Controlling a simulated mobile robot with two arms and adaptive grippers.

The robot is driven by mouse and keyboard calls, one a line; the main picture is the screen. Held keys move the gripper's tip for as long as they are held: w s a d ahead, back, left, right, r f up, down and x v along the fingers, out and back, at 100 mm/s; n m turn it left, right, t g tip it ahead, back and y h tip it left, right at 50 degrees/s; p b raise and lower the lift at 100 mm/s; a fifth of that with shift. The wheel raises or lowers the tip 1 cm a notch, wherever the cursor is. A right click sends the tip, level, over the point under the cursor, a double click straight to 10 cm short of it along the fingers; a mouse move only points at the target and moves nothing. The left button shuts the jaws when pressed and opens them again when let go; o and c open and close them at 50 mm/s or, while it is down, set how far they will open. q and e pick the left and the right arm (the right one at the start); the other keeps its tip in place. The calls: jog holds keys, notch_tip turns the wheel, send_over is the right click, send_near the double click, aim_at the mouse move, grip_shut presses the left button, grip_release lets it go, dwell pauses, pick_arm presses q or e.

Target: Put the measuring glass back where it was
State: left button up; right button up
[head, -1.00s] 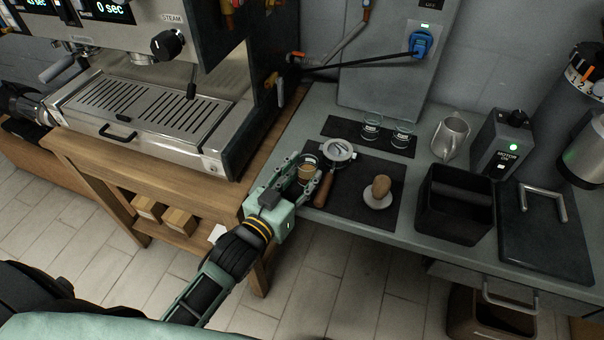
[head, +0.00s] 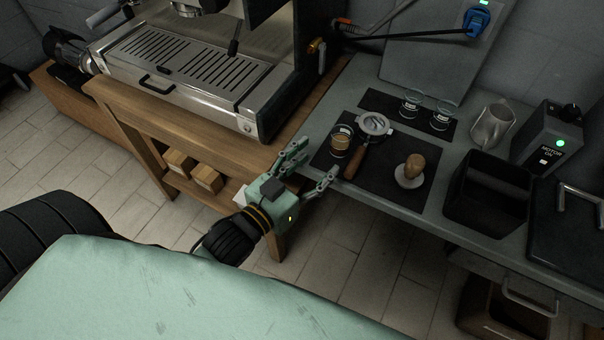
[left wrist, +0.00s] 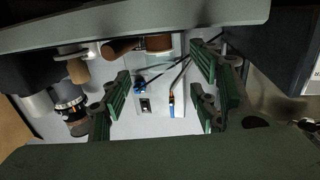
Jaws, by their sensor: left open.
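The measuring glass (head: 340,141), a small clear glass with brown contents, stands upright at the left end of the large dark mat (head: 385,190). It sits just left of the portafilter (head: 374,125), whose wooden handle points toward the front. My left gripper (head: 316,163) is open and empty, in front and to the left of the glass, apart from it. In the left wrist view the brown-filled glass (left wrist: 158,43) shows at the top centre, beyond the open fingers. My right gripper is not in view.
A wooden-handled tamper (head: 413,168) stands on the mat. Two empty glasses (head: 411,103) stand on a smaller mat behind. A steel jug (head: 492,126) and a black knock box (head: 489,194) are to the right. The espresso machine (head: 185,75) is on the left.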

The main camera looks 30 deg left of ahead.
pick_arm(q)
jog(key=shift+v, duration=2.15)
jog(key=s+a+f+g+y, duration=0.1)
jog(key=s+f+g, duration=0.15)
jog(key=f, duration=0.95)
jog(key=s+a+f+g+y, duration=0.1)
jog(key=s+f+g, duration=0.15)
jog(key=f, duration=0.95)
jog(key=s+a+f+g+y, duration=0.1)
jog(key=s+a+f+g, duration=0.15)
jog(key=f, duration=0.95)
jog(key=s+f+g, duration=0.6)
jog(key=s+f, duration=1)
jog(key=s, duration=0.1)
jog(key=shift+s+a+f+y, duration=0.15)
jog(key=shift+s+f+y, duration=0.15)
jog(key=shift+s, duration=0.05)
jog(key=s+f, duration=0.1)
jog(key=s, duration=0.1)
jog(key=s+g, duration=0.1)
jog(key=s, duration=0.1)
jog(key=s+f+g, duration=0.1)
jog(key=s, duration=0.1)
jog(key=shift+s+a+f+g, duration=0.2)
jog(key=shift+s+f+g, duration=0.1)
jog(key=shift+s, duration=0.1)
jog(key=shift+c, duration=0.9)
